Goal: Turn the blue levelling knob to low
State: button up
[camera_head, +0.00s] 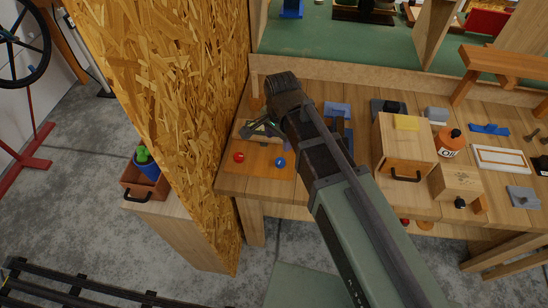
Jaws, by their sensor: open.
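The blue levelling knob (280,162) is a small round knob near the front edge of an orange-brown wooden panel (259,163) at the left end of the bench. A red knob (239,157) sits to its left on the same panel. My arm reaches in from the lower right, and my gripper (259,127) is over the back part of the panel, behind the two knobs in the picture. It is open and apart from the blue knob. The blue knob's setting and any low mark are too small to read.
A tall chipboard wall (165,110) stands close on the left. Right of my arm are a wooden box with a dark handle (405,150), an orange oil bottle (450,142) and a smaller wooden box (456,184). A green surface (345,45) lies behind the bench.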

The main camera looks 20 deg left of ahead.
aim_at(281, 161)
jog(key=shift+m, duration=0.4)
jog(key=f+b, duration=1.1)
jog(key=shift+d, duration=0.2)
jog(key=shift+r, duration=0.1)
jog(key=c, duration=0.9)
